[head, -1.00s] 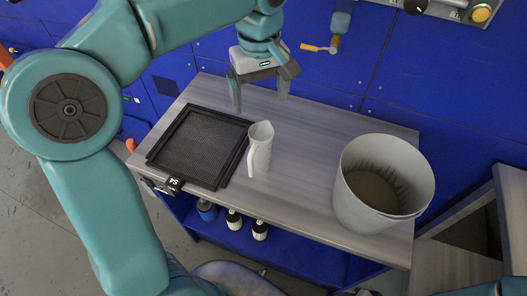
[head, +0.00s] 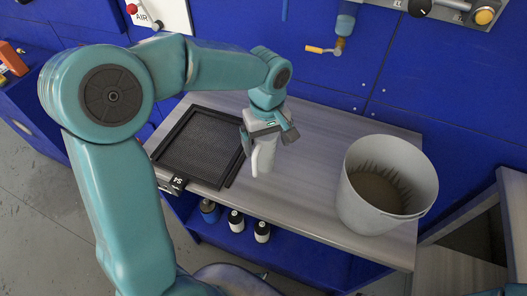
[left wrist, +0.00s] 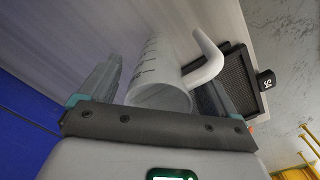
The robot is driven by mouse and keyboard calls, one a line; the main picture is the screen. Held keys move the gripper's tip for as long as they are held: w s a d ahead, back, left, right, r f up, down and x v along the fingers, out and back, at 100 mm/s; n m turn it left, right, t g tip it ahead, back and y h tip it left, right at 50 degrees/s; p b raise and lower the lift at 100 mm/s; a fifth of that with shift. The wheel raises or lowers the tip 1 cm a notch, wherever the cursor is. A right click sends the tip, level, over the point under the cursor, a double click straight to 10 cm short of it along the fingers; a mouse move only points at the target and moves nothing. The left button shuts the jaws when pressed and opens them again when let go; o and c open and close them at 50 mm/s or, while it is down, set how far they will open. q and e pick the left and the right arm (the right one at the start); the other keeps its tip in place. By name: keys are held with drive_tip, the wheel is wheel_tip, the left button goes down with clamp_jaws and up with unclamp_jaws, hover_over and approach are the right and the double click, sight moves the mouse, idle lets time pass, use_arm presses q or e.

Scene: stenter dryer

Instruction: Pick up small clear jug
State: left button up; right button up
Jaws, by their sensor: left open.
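The small clear jug (head: 264,158) looks pale and stands upright on the grey bench, just right of the black mesh tray. My left gripper (head: 266,139) is directly over the jug and hides its upper part in the head view. In the left wrist view the jug (left wrist: 160,82) lies between the two spread fingers, with its rim towards the palm and its handle on the right. Measuring marks show on its side. The left gripper is open, and I cannot tell whether a finger touches the jug. My right gripper is out of view.
The black mesh tray (head: 168,167) with a label lies left of the jug. A large grey bucket (head: 358,205) stands at the right of the bench (head: 310,180). Several bottles (head: 236,221) sit on the shelf below. A blue panel wall (head: 430,85) stands behind.

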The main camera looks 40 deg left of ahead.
use_arm(q)
drive_tip(key=shift+s+r, duration=0.1)
drive_tip(key=shift+s, duration=0.05)
drive_tip(key=shift+w, duration=0.25)
drive_tip(key=c, duration=1)
drive_tip(key=shift+s, duration=0.15)
drive_tip(key=shift+c, duration=0.2)
